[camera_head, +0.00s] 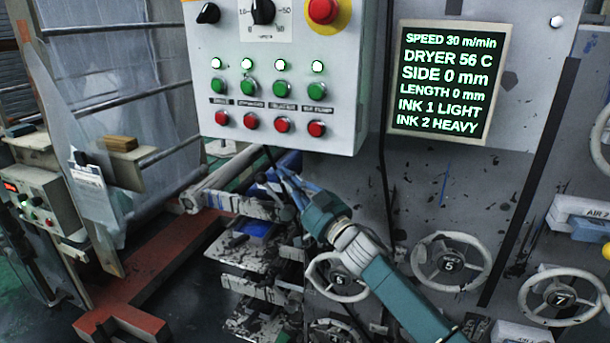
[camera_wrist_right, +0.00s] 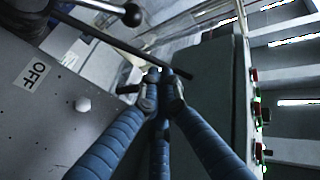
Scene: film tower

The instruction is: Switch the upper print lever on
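My right gripper (camera_head: 285,178) is below the grey control box, with its blue fingers pointing up and left. In the right wrist view its fingertips (camera_wrist_right: 161,82) are drawn close together, with no object clearly held between them. A thin black rod (camera_wrist_right: 105,38) crosses just beyond the fingertips; I cannot tell whether they touch it. A metal lever with a black ball knob (camera_wrist_right: 132,15) shows above, near a grey plate with an OFF label (camera_wrist_right: 35,77). I cannot tell which lever is the upper print lever. My left gripper is not in view.
The control box (camera_head: 345,105) with green and red buttons overhangs the gripper. A display (camera_head: 450,80) reads SPEED 30, INK 1 LIGHT, INK 2 HEAVY. Handwheels (camera_head: 449,262) stand at lower right. A cluttered rack (camera_head: 255,290) is below the gripper. A red floor beam (camera_head: 165,265) lies left.

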